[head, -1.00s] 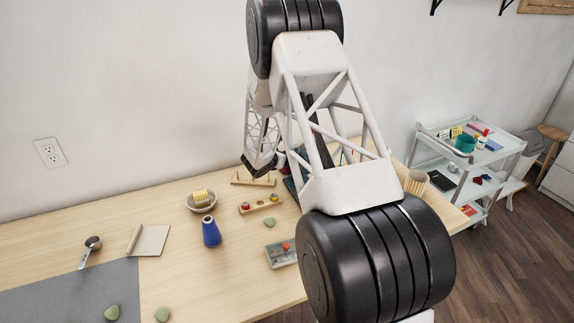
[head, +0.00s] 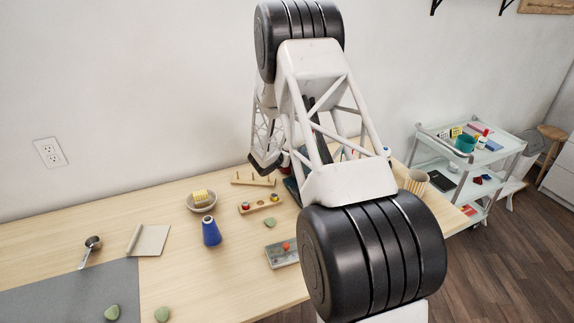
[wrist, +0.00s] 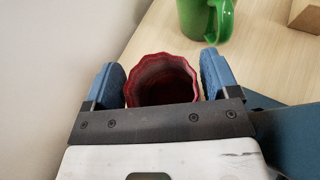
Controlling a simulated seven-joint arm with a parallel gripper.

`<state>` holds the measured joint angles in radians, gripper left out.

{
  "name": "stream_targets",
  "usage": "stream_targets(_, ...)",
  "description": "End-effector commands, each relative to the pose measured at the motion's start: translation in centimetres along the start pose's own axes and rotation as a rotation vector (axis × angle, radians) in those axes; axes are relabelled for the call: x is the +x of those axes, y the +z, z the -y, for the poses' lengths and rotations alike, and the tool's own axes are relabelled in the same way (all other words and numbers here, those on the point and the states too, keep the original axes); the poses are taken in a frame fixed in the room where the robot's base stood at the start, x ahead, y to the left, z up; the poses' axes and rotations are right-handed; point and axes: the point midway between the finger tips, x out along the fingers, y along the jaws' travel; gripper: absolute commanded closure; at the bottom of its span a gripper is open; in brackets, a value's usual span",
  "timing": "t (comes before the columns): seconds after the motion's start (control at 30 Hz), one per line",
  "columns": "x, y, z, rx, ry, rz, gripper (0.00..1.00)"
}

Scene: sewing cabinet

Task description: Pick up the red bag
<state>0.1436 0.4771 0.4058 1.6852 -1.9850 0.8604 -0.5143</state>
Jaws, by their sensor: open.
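The red bag (wrist: 163,80) shows in the wrist view as a dark red, open-topped shape with a scalloped, wavy rim. My gripper (wrist: 160,68) is open, with one blue finger on each side of the bag. The bag lies between the fingers, and a small gap shows on both sides. Its lower part is hidden by my gripper's body. In the head view my arm hides most of the bag and the fingertips; a small patch of red shows beside the dark gripper near the wall.
A green mug (wrist: 207,18) stands close by, above right of the bag in the wrist view. The wall is at the left there. On the table (head: 190,280) are a blue vase (head: 211,232), a bowl (head: 202,201) and wooden pieces. A cart (head: 440,170) stands at right.

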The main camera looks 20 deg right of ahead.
Motion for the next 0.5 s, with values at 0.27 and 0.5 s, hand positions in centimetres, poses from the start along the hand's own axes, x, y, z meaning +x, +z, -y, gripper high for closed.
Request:
stream_targets(0.27, -0.01, 0.01, -0.01, 0.000, 0.000, 0.000, 0.54)
stream_targets(0.5, -0.02, 0.07, -0.01, 0.000, 0.000, 0.000, 0.55)
